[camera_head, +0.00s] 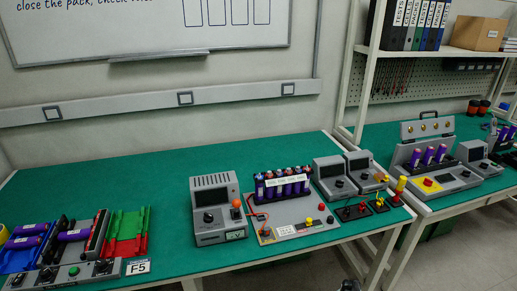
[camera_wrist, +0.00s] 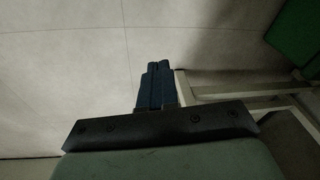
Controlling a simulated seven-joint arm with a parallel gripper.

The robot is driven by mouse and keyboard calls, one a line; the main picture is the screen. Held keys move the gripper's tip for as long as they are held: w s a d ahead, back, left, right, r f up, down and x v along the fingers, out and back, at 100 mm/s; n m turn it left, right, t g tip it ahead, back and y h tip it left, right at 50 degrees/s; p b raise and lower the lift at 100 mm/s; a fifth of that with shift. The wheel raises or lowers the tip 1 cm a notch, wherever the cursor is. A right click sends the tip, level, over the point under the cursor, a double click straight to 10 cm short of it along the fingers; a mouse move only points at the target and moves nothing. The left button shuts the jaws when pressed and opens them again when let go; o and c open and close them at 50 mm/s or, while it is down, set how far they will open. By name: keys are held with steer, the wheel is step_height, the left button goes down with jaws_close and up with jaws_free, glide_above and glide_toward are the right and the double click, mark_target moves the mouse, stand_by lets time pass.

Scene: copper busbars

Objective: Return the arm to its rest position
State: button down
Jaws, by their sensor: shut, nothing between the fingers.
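My gripper (camera_wrist: 156,68) shows in the wrist view, its dark fingers together and nothing between them. It points at bare light wall and floor panels, with no task object close to it. In the head view the gripper cannot be made out; only a small dark shape (camera_head: 348,284) shows at the bottom edge, and I cannot tell what it is.
A green-topped bench (camera_head: 160,195) holds a grey instrument (camera_head: 218,210), a rack of purple cells (camera_head: 285,188) and a sorting tray (camera_head: 75,250). A second bench (camera_head: 420,205) stands right. A white bench frame (camera_wrist: 230,103) and a green surface (camera_wrist: 300,35) are right of the fingers.

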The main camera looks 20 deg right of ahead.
steer(key=s+a+n+g+y, duration=0.15)
steer(key=s+a+n, duration=0.25)
steer(key=a, duration=0.7)
steer(key=s+a+n+g+y, duration=0.1)
steer(key=s+a+n+g, duration=0.15)
steer(key=a, duration=0.75)
steer(key=s+a+r+n+g, duration=0.4)
steer(key=s+a+n, duration=0.5)
steer(key=s+a, duration=0.5)
steer(key=shift+s+r+h, duration=0.15)
steer(key=shift+s+h, duration=0.3)
steer(key=shift+s, duration=0.75)
steer(key=c, duration=1.9)
jaws_free()
